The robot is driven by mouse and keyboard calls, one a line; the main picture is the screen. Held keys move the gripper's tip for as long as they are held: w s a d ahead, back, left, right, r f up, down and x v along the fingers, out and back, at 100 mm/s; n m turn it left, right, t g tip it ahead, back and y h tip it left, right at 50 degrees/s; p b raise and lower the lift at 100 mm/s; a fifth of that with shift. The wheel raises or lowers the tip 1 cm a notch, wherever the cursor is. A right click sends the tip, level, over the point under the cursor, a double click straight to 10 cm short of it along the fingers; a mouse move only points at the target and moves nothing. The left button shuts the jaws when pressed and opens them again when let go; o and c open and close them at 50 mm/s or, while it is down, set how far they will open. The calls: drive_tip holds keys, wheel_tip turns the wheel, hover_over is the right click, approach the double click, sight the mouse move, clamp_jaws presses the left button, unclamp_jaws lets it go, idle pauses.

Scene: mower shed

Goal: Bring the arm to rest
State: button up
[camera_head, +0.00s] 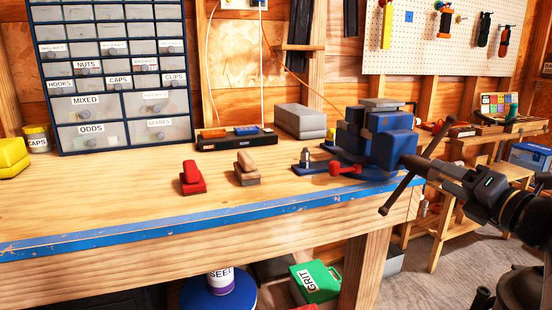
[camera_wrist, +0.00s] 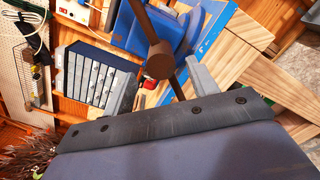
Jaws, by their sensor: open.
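My gripper (camera_wrist: 163,84) is open in the wrist view, its two grey fingers apart with nothing held. The brown hub and bar of the vise handle (camera_wrist: 159,60) show ahead, between and beyond the fingers; I cannot tell the exact gap. In the head view my dark arm (camera_head: 492,192) reaches in from the right, its end close to the handle side of the blue vise (camera_head: 390,148). The fingertips are hard to make out there against the vise screw.
The workbench (camera_head: 120,205) with a blue front edge holds a drawer cabinet (camera_head: 115,75), a red clamp-like piece (camera_head: 191,178), a tan one (camera_head: 246,168) and grey boxes (camera_head: 300,122). A green GRIT container (camera_head: 316,281) stands below. Floor (camera_head: 425,265) shows at lower right.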

sight(422, 168)
drive_tip(key=x, duration=0.7)
drive_tip(key=shift+w, duration=0.2)
drive_tip(key=m+p, duration=0.2)
drive_tip(key=shift+s+r+m, duration=0.15)
drive_tip(key=shift+m, duration=0.15)
drive_tip(key=m+p, duration=0.3)
drive_tip(key=m, duration=0.1)
drive_tip(key=m+p, duration=0.2)
drive_tip(key=m, duration=0.1)
drive_tip(key=shift+f+m+p, duration=0.3)
drive_tip(key=shift+p, duration=0.1)
drive_tip(key=shift+f, duration=0.15)
